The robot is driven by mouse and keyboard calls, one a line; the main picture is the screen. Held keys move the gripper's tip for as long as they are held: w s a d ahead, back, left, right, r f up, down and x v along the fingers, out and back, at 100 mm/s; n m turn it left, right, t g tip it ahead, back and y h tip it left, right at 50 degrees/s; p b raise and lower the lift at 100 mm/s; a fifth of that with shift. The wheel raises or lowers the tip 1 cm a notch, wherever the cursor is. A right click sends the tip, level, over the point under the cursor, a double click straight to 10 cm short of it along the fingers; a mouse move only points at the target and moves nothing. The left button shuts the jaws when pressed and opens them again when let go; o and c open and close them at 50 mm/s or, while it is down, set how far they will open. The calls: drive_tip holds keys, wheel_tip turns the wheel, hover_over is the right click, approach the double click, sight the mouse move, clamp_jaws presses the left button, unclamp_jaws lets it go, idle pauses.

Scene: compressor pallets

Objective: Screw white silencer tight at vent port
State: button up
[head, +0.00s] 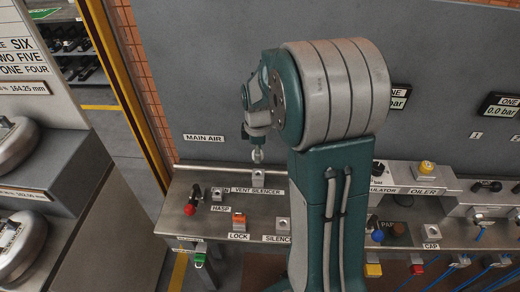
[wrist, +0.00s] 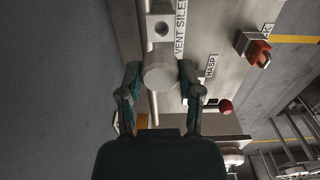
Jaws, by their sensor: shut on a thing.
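My gripper (head: 259,128) is above the back of the steel bench at the "VENT SILENCER" label (head: 258,190). In the wrist view my gripper (wrist: 160,75) has its two fingers closed on either side of the pale round silencer (wrist: 160,72). In the head view a pale part of the silencer (head: 258,156) shows below the fingers. A small metal vent port block (head: 259,175) stands just under it. In the wrist view the block (wrist: 160,27) shows a dark hole beside the label.
A red-knobbed valve (head: 190,209) stands left of the port, with an orange lock (head: 239,221) in front. An empty metal holder (head: 283,226) is at the "SILENCER" label. Gauges and hosed fittings fill the right. A grey wall (head: 220,80) is close behind the bench.

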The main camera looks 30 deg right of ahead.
drive_tip(key=shift+a+f, duration=0.3)
drive_tip(key=shift+f, duration=0.5)
drive_tip(key=shift+d+f, duration=0.25)
drive_tip(key=shift+f, duration=0.45)
drive_tip(key=shift+d+f, duration=0.25)
drive_tip(key=shift+f, duration=0.7)
drive_tip(key=shift+a, duration=0.15)
drive_tip(key=shift+a, duration=0.15)
drive_tip(key=shift+s+d, duration=0.1)
drive_tip(key=shift+d, duration=0.1)
drive_tip(key=shift+f, duration=0.95)
drive_tip(key=o, duration=1.2)
